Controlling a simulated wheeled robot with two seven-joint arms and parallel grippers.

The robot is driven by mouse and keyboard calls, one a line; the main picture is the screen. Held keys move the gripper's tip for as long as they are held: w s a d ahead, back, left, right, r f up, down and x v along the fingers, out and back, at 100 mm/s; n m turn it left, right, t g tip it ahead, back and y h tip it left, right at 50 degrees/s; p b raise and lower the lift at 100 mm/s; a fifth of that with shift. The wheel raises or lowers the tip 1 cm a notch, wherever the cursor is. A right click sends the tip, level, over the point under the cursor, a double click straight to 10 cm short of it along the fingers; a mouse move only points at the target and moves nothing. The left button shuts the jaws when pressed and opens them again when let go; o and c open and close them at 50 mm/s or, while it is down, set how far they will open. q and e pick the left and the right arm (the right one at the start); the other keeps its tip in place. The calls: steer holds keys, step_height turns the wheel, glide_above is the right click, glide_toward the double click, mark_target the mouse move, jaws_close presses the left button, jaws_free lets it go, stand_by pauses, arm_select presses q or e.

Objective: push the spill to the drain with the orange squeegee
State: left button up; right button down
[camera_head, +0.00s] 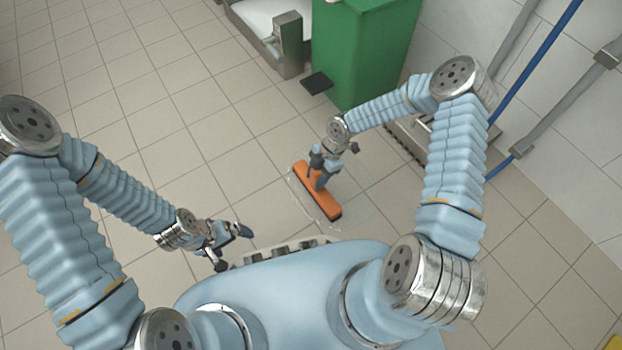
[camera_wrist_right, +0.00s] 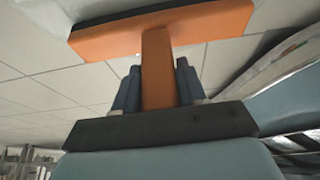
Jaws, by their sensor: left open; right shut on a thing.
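The orange squeegee (camera_head: 318,192) stands with its wide head down on the tiled floor in the head view. My right gripper (camera_head: 322,172) is shut on its upright part, just above the head. In the right wrist view, the two fingers of my right gripper (camera_wrist_right: 158,88) clasp the orange handle (camera_wrist_right: 156,65) from both sides, with the squeegee head (camera_wrist_right: 165,30) beyond. A thin pale outline of what looks like the clear spill (camera_head: 297,197) lies along the left side of the head. My left gripper (camera_head: 232,246) is open and empty, low at the left. A dark slotted strip (camera_head: 405,145), possibly the drain, lies by the wall, partly hidden by my right arm.
A green bin (camera_head: 362,50) with a dark pedal (camera_head: 316,82) stands at the back. A metal unit (camera_head: 288,45) is left of it. Blue and grey pipes (camera_head: 540,60) run along the right wall. Floor at the left is clear.

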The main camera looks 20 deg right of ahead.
steer(key=w+d+b, duration=0.2)
steer(key=w+d, duration=0.2)
steer(key=d, duration=0.8)
steer(key=w+d+b, duration=0.1)
steer(key=w+d, duration=0.3)
steer(key=d, duration=0.9)
steer(key=shift+w+d+b, duration=0.15)
steer(key=shift+b, duration=0.2)
stand_by(1.5)
stand_by(1.6)
step_height(320, 180, up, 7)
steer(key=p, duration=0.2)
steer(key=shift+p, duration=0.3)
stand_by(0.6)
